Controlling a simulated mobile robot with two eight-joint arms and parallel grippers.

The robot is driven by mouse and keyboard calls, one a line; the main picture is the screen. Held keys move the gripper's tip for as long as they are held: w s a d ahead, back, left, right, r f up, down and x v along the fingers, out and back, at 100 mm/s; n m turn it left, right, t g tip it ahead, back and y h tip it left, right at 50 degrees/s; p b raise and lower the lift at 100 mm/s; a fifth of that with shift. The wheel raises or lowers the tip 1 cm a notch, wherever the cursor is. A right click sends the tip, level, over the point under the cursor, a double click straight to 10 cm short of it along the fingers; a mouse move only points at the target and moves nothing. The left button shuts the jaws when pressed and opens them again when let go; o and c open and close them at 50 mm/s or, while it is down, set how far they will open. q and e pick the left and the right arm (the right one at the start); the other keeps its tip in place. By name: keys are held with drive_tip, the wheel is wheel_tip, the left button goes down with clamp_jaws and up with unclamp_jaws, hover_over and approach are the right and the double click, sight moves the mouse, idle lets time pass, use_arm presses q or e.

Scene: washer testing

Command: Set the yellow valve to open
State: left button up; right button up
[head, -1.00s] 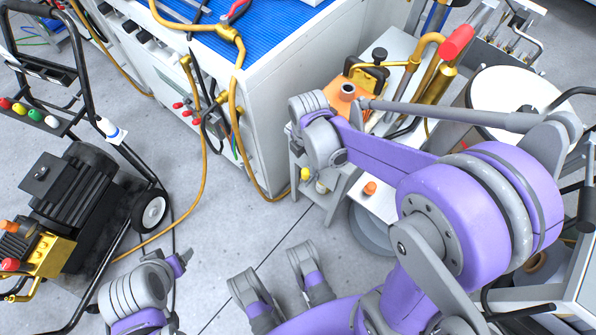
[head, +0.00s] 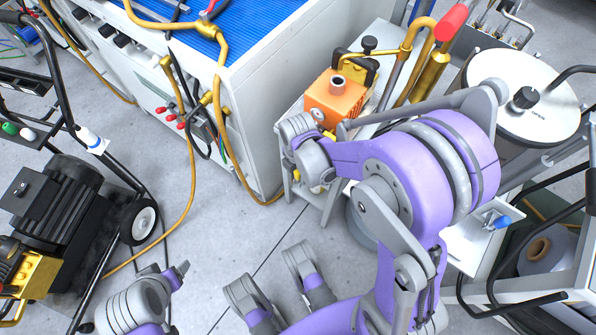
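Two small yellow parts show near the low stand: one (head: 297,175) by its front edge and one (head: 329,134) below the orange box. I cannot tell which is the yellow valve, or its setting. My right arm reaches across the stand. Its grey wrist (head: 312,160) is close beside both yellow parts and partly covers that area. The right gripper's fingertips are not clearly seen, so I cannot tell its opening or contact.
An orange pump box (head: 335,98) and brass pipes with a red handle (head: 450,22) stand behind the wrist. A drum lid (head: 523,115) and a blue valve handle (head: 502,222) are at right. A white cabinet (head: 262,100) is left of the stand.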

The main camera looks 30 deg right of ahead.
clamp_jaws()
idle(1.1)
